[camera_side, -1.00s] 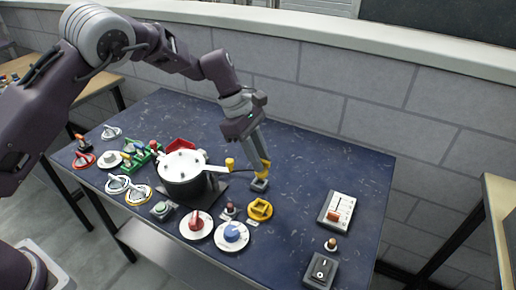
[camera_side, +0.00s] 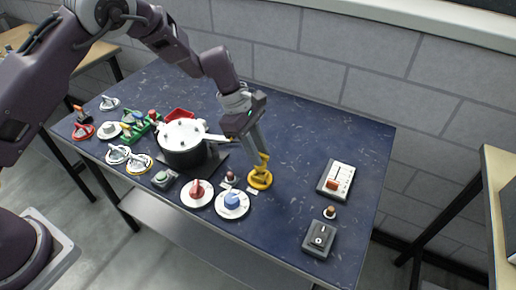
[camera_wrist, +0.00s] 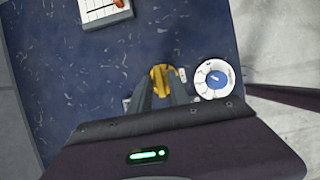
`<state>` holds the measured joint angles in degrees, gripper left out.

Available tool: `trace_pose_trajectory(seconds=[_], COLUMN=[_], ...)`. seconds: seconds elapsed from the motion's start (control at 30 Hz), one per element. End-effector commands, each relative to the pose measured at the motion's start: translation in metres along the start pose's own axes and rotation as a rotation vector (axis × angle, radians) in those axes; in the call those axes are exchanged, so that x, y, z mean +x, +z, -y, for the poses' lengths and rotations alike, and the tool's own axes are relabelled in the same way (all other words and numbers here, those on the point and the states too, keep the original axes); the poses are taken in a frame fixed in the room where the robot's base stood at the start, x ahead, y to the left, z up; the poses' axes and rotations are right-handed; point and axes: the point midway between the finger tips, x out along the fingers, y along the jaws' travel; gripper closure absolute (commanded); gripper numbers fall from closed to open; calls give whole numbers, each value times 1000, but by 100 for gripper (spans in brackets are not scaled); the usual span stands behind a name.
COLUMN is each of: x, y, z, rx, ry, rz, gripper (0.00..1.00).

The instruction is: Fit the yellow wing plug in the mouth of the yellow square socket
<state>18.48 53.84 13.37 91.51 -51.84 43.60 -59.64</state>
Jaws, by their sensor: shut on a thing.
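The yellow square socket (camera_side: 260,180) stands on the blue table, right of the black pot. My gripper (camera_side: 263,157) points down over it and is shut on the yellow wing plug (camera_side: 264,160). The plug is directly above or in the socket's mouth; its lower part is hidden, so I cannot tell how deep it sits. In the wrist view, yellow (camera_wrist: 163,72) shows between and beyond my two fingers, and plug and socket cannot be told apart there.
The black pot (camera_side: 184,155) with its long handle stands close left. A blue-knobbed dial (camera_side: 232,204) and a red-knobbed dial (camera_side: 197,193) lie in front. A slider box (camera_side: 337,180) and a grey switch box (camera_side: 319,239) are to the right. The table behind is clear.

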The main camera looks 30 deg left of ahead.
Motion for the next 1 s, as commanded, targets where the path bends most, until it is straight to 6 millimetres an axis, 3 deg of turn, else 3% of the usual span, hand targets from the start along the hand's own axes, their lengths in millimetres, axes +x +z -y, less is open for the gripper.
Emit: trace_pose_trajectory(seconds=[1.0], x=[4], y=[-2], z=[0], rx=[0], ry=[0], rz=[0], gripper=[100])
